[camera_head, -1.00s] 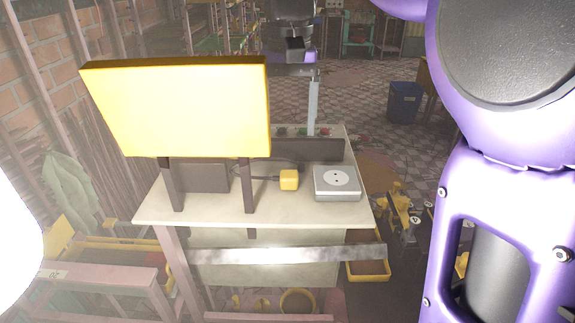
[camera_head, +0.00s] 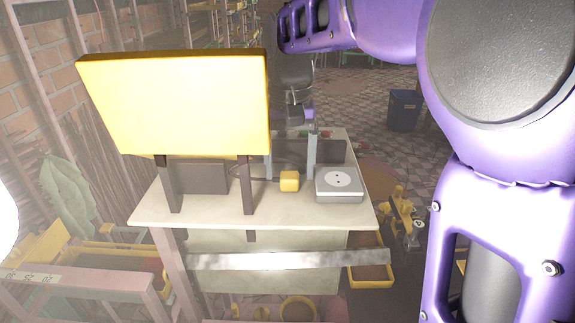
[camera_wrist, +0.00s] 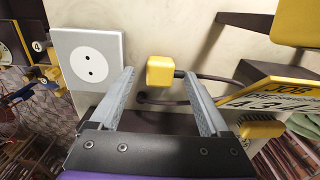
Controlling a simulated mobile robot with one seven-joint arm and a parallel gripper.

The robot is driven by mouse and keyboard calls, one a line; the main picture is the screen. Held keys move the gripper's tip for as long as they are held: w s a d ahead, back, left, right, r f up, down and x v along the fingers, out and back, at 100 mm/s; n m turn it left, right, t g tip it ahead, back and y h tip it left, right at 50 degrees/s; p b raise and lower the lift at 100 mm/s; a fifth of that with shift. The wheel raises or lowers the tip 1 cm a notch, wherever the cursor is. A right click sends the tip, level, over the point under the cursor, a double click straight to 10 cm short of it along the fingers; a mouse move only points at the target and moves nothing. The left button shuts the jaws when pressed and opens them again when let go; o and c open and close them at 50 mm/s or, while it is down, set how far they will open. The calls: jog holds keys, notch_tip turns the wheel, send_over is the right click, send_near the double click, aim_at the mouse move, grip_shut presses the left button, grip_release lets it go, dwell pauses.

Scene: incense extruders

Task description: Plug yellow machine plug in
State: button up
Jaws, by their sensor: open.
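The yellow plug (camera_head: 289,181) is a small yellow block on the pale table top, left of the grey socket box (camera_head: 339,194) with its round white two-hole face. In the wrist view the plug (camera_wrist: 160,72) lies between the two fingertips, and the socket box (camera_wrist: 73,46) is to the left. The plug's dark cable (camera_wrist: 200,77) leaves its right side. My gripper (camera_wrist: 159,80) is open, its grey fingers on either side of the plug with visible gaps. In the head view my gripper (camera_head: 290,160) is behind the plug. Contact cannot be judged.
A large yellow panel on dark legs (camera_head: 180,105) stands over the table's left part (camera_head: 215,212). Dark blocks stand behind. In the wrist view a yellow lettered sign (camera_wrist: 275,100) is at right. The table front beside the socket is clear.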

aim_at(290, 175)
jog(key=shift+f, duration=0.9)
grip_shut()
notch_tip(290, 175, up, 10)
jog(key=p, duration=0.2)
dwell(0.3)
